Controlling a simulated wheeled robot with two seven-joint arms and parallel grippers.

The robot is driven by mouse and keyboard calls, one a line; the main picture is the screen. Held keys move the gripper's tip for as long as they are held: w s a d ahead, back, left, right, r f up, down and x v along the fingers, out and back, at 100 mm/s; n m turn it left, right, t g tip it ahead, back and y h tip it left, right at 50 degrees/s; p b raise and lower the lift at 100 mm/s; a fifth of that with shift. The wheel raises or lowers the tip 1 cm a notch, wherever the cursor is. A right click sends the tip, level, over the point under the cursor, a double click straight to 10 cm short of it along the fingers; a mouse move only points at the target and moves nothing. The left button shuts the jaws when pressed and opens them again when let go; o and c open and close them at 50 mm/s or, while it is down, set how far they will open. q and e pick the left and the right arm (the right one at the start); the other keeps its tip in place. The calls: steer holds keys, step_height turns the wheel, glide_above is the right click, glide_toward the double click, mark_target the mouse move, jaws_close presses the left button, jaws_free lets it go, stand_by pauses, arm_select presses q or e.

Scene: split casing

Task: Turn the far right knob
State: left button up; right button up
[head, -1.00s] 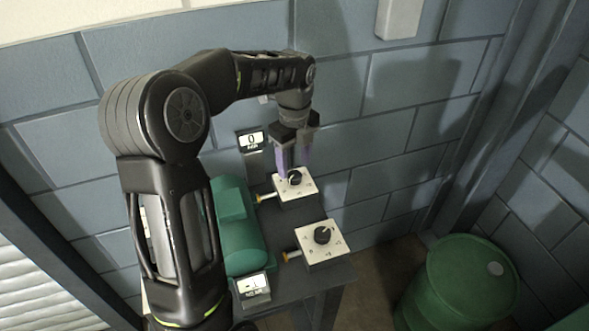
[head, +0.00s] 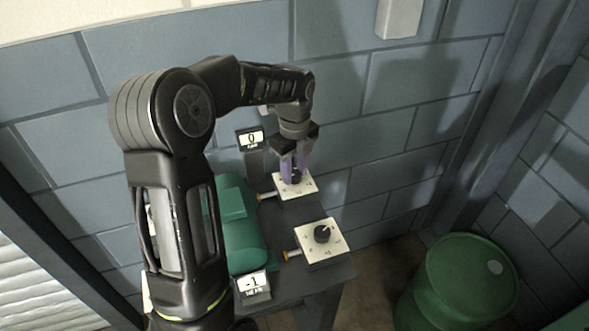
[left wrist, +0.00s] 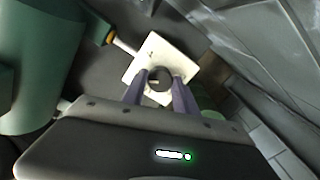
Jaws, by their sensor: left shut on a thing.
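The far right knob (left wrist: 160,77) is black and round, on a white dial plate (head: 306,189) at the back right of the grey table. My left gripper (head: 296,178) comes down from above with its purple fingers on either side of this knob, shut on it. In the left wrist view the two fingers (left wrist: 160,84) flank the knob, and the white plate (left wrist: 176,54) shows behind. In the head view the fingers partly hide the knob. My right gripper is in neither view.
A near black knob (head: 322,233) sits on a second white plate (head: 335,250). A green casing (head: 238,225) lies to the left. Displays read 0 (head: 251,139) at the back and -1 (head: 252,284) in front. A green barrel (head: 450,285) stands right of the table.

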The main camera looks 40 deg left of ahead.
arm_select(q)
jaws_close()
